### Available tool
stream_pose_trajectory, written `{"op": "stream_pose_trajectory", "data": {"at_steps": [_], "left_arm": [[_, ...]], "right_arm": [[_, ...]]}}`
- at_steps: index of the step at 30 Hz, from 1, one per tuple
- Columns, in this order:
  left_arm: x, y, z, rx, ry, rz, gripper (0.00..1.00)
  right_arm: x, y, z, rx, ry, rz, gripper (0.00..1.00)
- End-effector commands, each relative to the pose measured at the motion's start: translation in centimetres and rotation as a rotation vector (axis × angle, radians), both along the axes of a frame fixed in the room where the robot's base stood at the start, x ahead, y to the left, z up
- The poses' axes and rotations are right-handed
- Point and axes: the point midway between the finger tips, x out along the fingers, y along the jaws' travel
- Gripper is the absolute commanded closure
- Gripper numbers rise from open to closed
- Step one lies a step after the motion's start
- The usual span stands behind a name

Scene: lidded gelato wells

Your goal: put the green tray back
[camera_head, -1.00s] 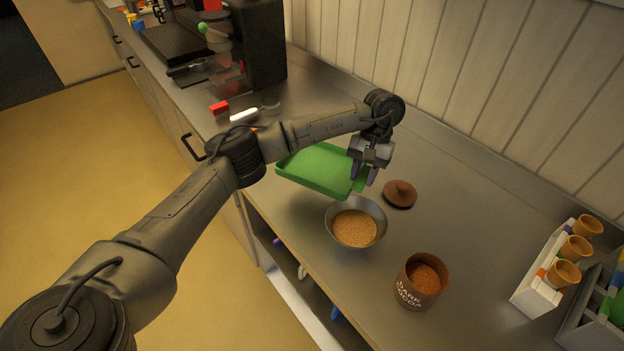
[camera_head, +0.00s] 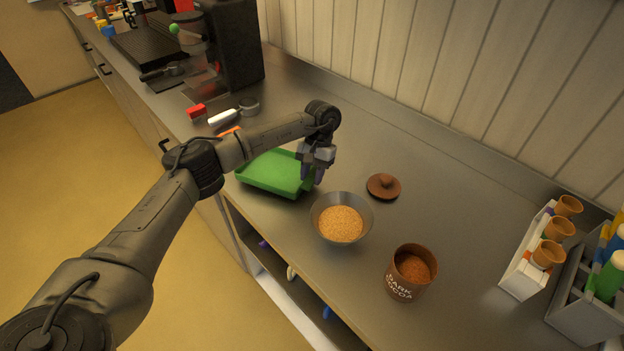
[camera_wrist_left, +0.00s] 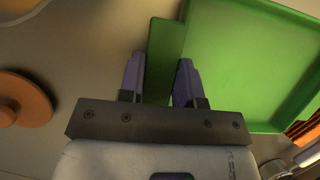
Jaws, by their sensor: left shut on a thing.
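The green tray (camera_head: 268,172) is a shallow rectangle with a raised rim, roughly level over the counter left of the bowl. My left gripper (camera_head: 312,177) is shut on the tray's flat end tab. In the left wrist view the tab (camera_wrist_left: 164,60) sits between the two fingers, and the green tray (camera_wrist_left: 245,60) extends to the right. The gripper hides part of the tray's right end in the head view. I cannot tell whether the tray touches the counter. My right gripper is not in view.
A metal bowl (camera_head: 363,217) of brown grains stands just right of the tray. A brown lid (camera_head: 383,186) and a cocoa tin (camera_head: 410,273) are farther right. A white-handled tool (camera_head: 224,117) and a red block (camera_head: 196,111) lie beyond the tray. The counter behind the gripper is clear.

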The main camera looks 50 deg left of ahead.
Motion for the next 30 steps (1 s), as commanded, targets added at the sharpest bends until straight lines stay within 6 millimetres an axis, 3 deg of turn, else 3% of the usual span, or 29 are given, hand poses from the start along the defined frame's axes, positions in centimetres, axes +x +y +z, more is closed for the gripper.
{"op": "stream_pose_trajectory", "data": {"at_steps": [3,15,16,24,30], "left_arm": [[0.0,0.0,-1.5,0.000,0.001,0.001,1.00],[0.0,0.0,-2.0,0.000,0.000,0.001,1.00],[0.0,0.0,-2.0,0.000,0.000,0.001,0.68],[0.0,0.0,-1.9,0.000,0.000,0.001,0.43],[0.0,0.0,-1.9,0.000,0.000,0.001,0.43]], "right_arm": [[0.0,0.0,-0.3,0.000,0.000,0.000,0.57],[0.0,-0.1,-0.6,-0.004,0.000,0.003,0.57],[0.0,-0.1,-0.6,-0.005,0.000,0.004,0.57],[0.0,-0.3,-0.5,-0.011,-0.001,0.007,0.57],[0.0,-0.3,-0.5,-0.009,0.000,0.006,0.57]]}}
